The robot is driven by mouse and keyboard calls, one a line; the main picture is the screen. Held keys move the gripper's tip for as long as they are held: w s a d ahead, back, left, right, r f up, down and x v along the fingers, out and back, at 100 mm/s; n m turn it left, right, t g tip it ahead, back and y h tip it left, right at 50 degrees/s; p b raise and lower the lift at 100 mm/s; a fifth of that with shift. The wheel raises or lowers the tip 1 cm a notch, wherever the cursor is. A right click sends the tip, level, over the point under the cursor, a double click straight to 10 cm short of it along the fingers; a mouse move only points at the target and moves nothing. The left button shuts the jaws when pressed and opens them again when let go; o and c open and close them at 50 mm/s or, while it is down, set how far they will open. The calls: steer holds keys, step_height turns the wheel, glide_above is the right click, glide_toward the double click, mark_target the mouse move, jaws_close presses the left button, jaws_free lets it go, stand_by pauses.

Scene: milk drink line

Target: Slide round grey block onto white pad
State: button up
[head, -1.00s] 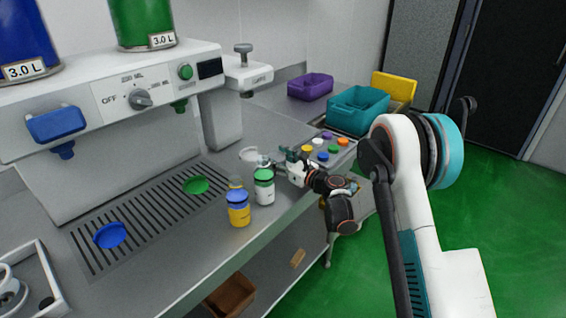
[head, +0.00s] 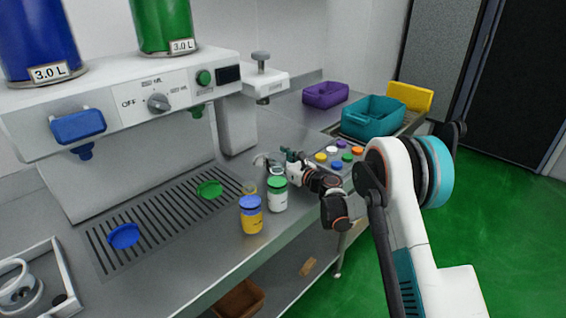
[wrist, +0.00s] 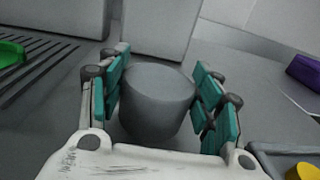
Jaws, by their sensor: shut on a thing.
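The round grey block (wrist: 157,103) stands upright on the steel counter between the teal fingers of my gripper (wrist: 160,68). The fingers are shut on its sides. In the head view my gripper (head: 275,158) is low over the counter, behind the green-lidded bottle, and the block is too small to make out clearly. A pale round patch, probably the white pad (head: 260,158), shows just by the fingertips and is partly covered. The pad is not visible in the wrist view, so I cannot tell whether the block is on it.
A green-lidded bottle (head: 277,194) and a blue-and-yellow bottle (head: 251,215) stand near the counter's front edge. The dispenser (head: 235,118) is behind. Coloured caps (head: 337,166), a teal bin (head: 373,117) and a purple bin (head: 325,95) lie to the right.

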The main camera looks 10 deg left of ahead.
steer(key=shift+w+a, duration=0.25)
steer(key=shift+a, duration=0.05)
steer(key=shift+x, duration=2.75)
steer(key=shift+s, duration=0.1)
steer(key=o, duration=1.3)
steer(key=shift+v, duration=9.5)
